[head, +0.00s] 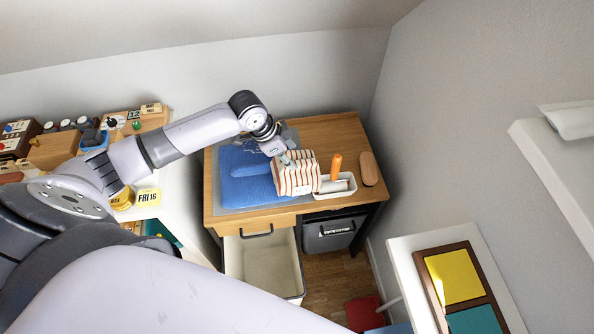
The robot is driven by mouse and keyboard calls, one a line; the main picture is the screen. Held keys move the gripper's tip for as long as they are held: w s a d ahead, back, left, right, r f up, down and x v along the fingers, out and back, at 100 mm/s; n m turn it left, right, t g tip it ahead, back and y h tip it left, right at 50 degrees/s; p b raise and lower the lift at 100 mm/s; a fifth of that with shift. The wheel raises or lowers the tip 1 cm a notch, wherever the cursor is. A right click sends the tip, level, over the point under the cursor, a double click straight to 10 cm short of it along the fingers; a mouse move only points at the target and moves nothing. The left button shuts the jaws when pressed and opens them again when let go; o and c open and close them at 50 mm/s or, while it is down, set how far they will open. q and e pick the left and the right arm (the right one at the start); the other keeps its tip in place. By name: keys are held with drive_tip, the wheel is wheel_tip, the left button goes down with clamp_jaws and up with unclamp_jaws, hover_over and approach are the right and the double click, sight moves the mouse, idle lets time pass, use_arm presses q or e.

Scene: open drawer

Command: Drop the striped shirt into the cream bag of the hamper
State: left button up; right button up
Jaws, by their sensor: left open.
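The striped shirt (298,180), white with red-brown stripes, lies folded on the wooden desk between a blue cloth and a white tray. My left gripper (284,157) is open at the shirt's back left edge; whether it touches the cloth I cannot tell. The cream bag (262,262) is an open, pulled-out compartment below the desk's left front, with a dark handle at its back rim. Its visible inside looks empty. A grey compartment (330,238) stands to its right under the desk. My right gripper is not in view.
The blue cloth (245,180) lies on a grey mat left of the shirt. The white tray (343,190) with an orange-handled item and a brown oblong thing (369,168) are to the right. A white shelf with small items stands left; a wall closes the right side.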

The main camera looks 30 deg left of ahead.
sight(297, 163)
use_arm(q)
drive_tip(key=x, duration=0.4)
drive_tip(key=shift+w+d+f+p, duration=0.1)
drive_tip(key=shift+d+f+p, duration=0.05)
drive_tip(key=shift+d+p, duration=0.2)
clamp_jaws()
idle(0.6)
